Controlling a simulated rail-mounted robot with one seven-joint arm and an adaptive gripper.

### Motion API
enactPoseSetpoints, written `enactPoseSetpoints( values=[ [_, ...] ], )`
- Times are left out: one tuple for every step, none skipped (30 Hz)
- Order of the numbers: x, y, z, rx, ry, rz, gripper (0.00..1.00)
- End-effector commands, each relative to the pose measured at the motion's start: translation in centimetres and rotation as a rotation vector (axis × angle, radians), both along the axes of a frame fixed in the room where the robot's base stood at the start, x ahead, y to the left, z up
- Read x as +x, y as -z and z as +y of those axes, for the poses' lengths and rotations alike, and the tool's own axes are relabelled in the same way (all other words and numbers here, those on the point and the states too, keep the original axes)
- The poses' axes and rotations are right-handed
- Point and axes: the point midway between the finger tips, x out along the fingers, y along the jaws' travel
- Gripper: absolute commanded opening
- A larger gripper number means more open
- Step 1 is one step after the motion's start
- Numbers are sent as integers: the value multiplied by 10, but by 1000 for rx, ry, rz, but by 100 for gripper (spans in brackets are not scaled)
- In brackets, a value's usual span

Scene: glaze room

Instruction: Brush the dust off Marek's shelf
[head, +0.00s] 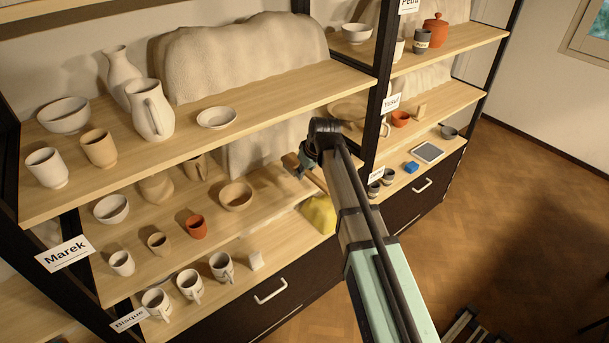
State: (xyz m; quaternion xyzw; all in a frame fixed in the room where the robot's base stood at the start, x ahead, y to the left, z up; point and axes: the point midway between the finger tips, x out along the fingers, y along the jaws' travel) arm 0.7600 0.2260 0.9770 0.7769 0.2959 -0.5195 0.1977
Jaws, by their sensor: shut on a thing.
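The "Marek" label (66,253) is at the left end, between the upper and middle boards. The middle board (270,205) holds a white bowl (110,209), a tan bowl (235,196), an orange cup (196,228) and several other cups and pots. Dust is too fine to make out. My gripper (306,167) is over the right end of this board, shut on a brown wooden tool (318,182) that looks like a brush. My wrist and arm hide part of the tool; its bristles cannot be made out.
The upper board (260,105) above holds pitchers, cups and bowls. Below, the "Bisque" board holds mugs (221,266), a white block (256,260) and a yellow cloth-like thing (320,215). A dark post (378,90) separates the right bay. Bare board shows around the tan bowl.

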Motion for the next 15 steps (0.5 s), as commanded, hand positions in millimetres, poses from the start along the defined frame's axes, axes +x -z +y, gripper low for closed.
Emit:
enactPoseSetpoints(
  values=[
    [0,-8,0,0,1,-1,0],
    [0,-10,-1,0,1,-1,0],
    [0,-14,-1,0,1,-1,0],
    [0,-17,-1,0,1,-1,0],
    [0,-19,-1,0,1,-1,0],
    [1,-23,-1,1,2,-1,0],
    [1,-26,-1,1,2,-1,0],
    [1,-28,-1,0,3,-1,0],
    [1,-31,-2,1,3,-2,0],
    [1,-33,-2,1,3,-2,0],
    [1,-34,-2,0,4,-1,0],
    [1,-36,-2,0,4,-1,0],
    [1,-36,-2,0,4,-1,0],
    [1,-37,-2,0,4,-1,0],
    [1,-37,-2,0,4,-1,0]
  ],
)
